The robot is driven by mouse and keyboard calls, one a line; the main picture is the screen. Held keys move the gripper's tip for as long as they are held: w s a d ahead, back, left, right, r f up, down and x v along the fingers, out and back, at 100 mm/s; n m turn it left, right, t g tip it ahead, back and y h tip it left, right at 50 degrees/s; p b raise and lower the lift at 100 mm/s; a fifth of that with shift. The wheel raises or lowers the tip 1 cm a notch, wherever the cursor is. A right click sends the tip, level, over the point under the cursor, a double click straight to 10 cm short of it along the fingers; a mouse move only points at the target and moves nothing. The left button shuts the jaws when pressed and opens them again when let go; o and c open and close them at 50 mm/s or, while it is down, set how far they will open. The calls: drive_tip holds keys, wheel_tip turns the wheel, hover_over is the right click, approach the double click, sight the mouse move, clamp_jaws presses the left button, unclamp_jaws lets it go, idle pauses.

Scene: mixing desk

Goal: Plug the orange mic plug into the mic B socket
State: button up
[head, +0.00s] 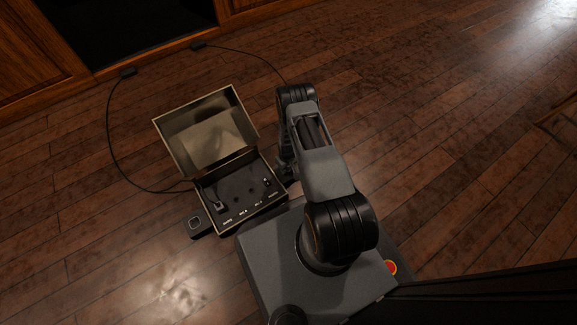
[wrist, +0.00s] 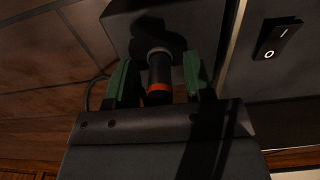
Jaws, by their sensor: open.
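The orange mic plug (wrist: 158,87) is a dark cylinder with an orange band and a grey collar, in the wrist view. Its far end meets a dark block (wrist: 118,28) just outside the box wall. My gripper (wrist: 158,78) is open, with one green finger on each side of the plug; small gaps seem to show beside it. The labels are too small to read, so I cannot tell which socket is mic B.
The box's raised lid (head: 205,130) stands at the back. A rocker switch (wrist: 278,38) is on the panel beyond the pale box wall (wrist: 235,40). A small dark block (head: 200,226) sits at the box's left. Cables (head: 108,130) run to a wooden cabinet (head: 35,60).

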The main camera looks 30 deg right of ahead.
drive_tip(key=shift+c, duration=0.3)
clamp_jaws()
drive_tip(key=shift+r, duration=0.2)
drive_tip(key=shift+r+p, duration=2.05)
drive_tip(key=shift+r, duration=0.8)
